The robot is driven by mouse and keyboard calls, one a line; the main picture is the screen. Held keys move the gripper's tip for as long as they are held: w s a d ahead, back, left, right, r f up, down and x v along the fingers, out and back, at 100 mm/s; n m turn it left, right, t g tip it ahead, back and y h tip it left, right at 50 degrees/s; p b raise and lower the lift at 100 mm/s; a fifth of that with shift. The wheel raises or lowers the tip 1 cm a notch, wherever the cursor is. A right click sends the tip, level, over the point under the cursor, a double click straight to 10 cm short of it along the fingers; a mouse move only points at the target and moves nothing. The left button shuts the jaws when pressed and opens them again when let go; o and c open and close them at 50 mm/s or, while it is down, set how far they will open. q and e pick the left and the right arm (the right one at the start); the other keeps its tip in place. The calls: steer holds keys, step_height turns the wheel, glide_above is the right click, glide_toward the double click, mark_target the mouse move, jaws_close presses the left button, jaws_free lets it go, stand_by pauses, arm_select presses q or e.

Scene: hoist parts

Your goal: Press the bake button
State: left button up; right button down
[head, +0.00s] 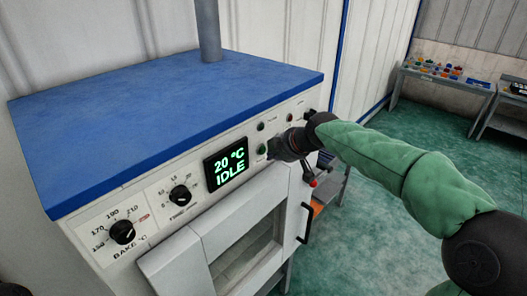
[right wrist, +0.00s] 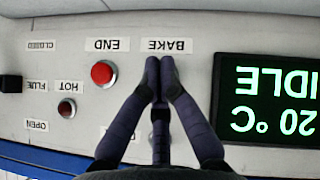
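The oven's white control panel (head: 150,222) has a lit display (head: 226,166) reading 20 °C IDLE. A green button (head: 262,149) sits right of the display in the head view, at the tips of my right gripper (head: 271,154). In the right wrist view the panel is upside down, and the right gripper (right wrist: 158,66) is shut and empty, its fingertips together just beside the BAKE label (right wrist: 166,45). The fingers hide the spot by that label, so I cannot tell whether they touch the button.
The red END button (right wrist: 103,74) and red HOT lamp (right wrist: 67,108) lie left of the fingers in the wrist view. The bake knob (head: 122,232), timer knob (head: 180,196) and door handle (head: 304,222) are on the oven front. A bench (head: 445,82) stands far right.

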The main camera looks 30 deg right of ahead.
steer(key=shift+w, duration=0.1)
steer(key=shift+w+a, duration=0.15)
steer(key=shift+w, duration=0.15)
steer(key=shift+w+a, duration=0.2)
steer(key=shift+w, duration=0.2)
stand_by(0.8)
stand_by(0.3)
steer(key=shift+s+d+b, duration=0.35)
steer(key=shift+s+b, duration=0.45)
steer(key=shift+s+d+b, duration=0.3)
steer(key=shift+s+b, duration=0.25)
steer(key=shift+s, duration=0.25)
steer(key=shift+s+d+b, duration=0.35)
steer(key=shift+s+b, duration=0.25)
steer(key=shift+s, duration=0.15)
steer(key=shift+s+d+b, duration=0.3)
steer(key=shift+s+b, duration=0.25)
steer(key=shift+s, duration=0.25)
